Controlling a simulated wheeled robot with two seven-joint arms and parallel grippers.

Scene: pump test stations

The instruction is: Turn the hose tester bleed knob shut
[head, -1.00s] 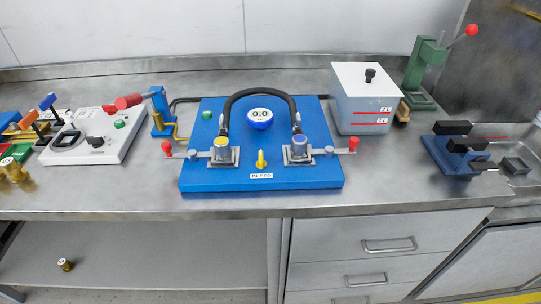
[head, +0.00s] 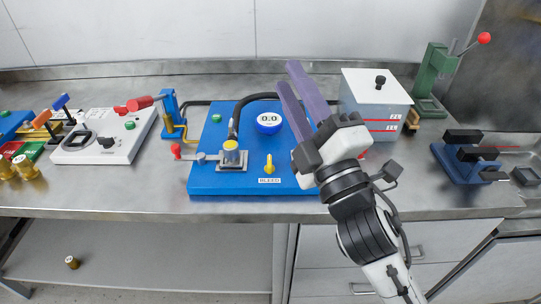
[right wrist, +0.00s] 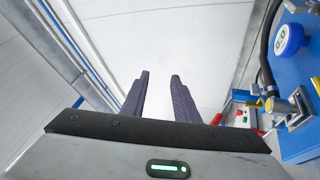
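The yellow bleed knob (head: 269,164) stands at the front middle of the blue hose tester board (head: 215,184), just above the BLEED label (head: 269,180). Its handle points up and away from the label. The round gauge (head: 268,120) reads about 0.0. The black hose (head: 250,99) runs from the yellow-topped left fitting (head: 231,154). My right gripper (head: 292,78) is raised over the right part of the board, fingers pointing up in the head view, apart and empty. It hides the right fitting. The right wrist view shows its two fingers (right wrist: 158,98) with a gap between them. My left gripper is out of view.
A white box with a black knob (head: 377,95) stands right of the board. A green press (head: 437,75) and a blue vice (head: 465,160) are farther right. A white tester panel (head: 105,138) and a blue hand pump (head: 171,115) stand left. The counter's front strip is clear.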

